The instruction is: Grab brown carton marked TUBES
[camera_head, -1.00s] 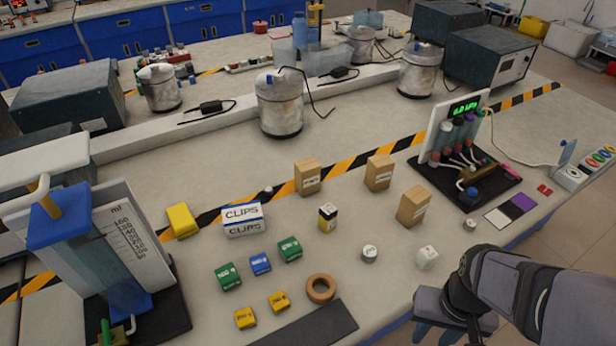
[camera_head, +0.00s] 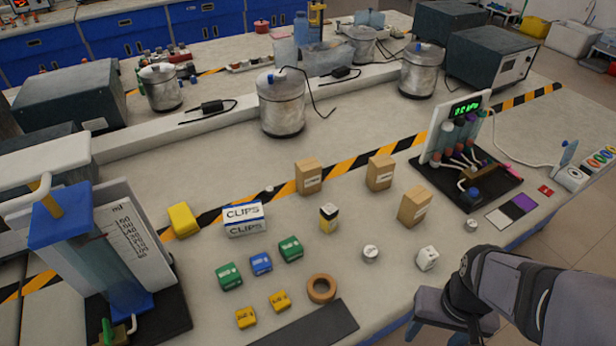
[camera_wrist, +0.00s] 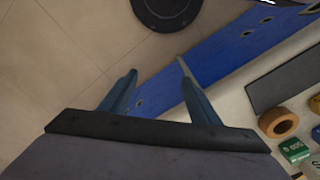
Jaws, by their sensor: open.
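Three brown cartons stand on the bench in the head view: a left one (camera_head: 309,176), a middle one (camera_head: 380,172) and a right one (camera_head: 414,206). Each has a pale label, too small to read, so I cannot tell which is marked TUBES. My gripper shows in the wrist view (camera_wrist: 157,88), its two blue fingers apart with nothing between them. It is over the floor and the bench's blue front edge, away from the cartons.
Near the cartons are a CLIPS box (camera_head: 244,219), a yellow-and-black battery-like block (camera_head: 328,218), a round metal piece (camera_head: 370,254) and a white block (camera_head: 427,258). A tape ring (camera_head: 321,289) lies at the front. A gauge stand (camera_head: 462,150) is right of the cartons.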

